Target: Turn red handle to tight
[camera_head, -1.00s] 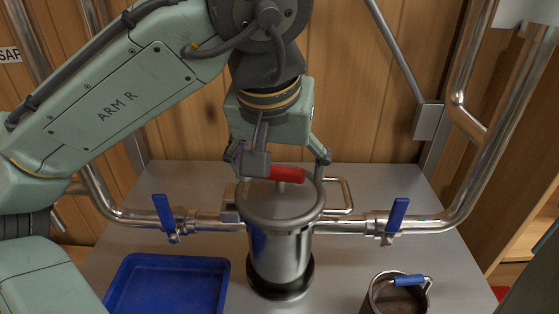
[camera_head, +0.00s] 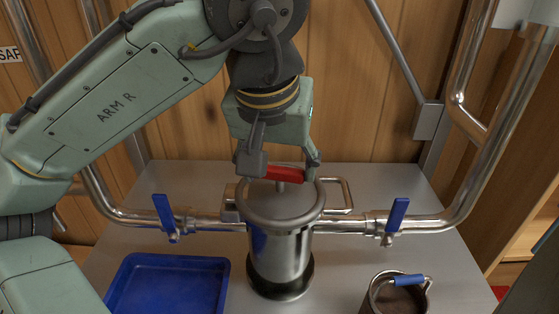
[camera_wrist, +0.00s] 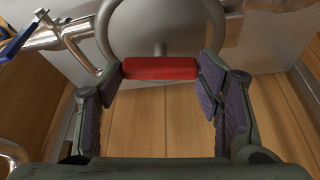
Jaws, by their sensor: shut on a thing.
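The red handle (camera_head: 285,174) is a short bar on a metal stem above the round lid (camera_head: 265,203) of a steel canister (camera_head: 281,258). My gripper (camera_head: 280,167) is above the lid with its fingers at the two ends of the red handle. In the wrist view the red handle (camera_wrist: 160,68) spans between the fingers of my gripper (camera_wrist: 160,75), which is shut on it end to end. Part of the handle's left end is hidden behind a finger in the head view. No marking for tight is visible.
Pipes with blue valve levers (camera_head: 165,214) (camera_head: 396,214) join the canister on both sides. A blue tray (camera_head: 170,258) lies at front left. A metal pot (camera_head: 398,298) with a blue grip stands at front right. A wooden wall is behind.

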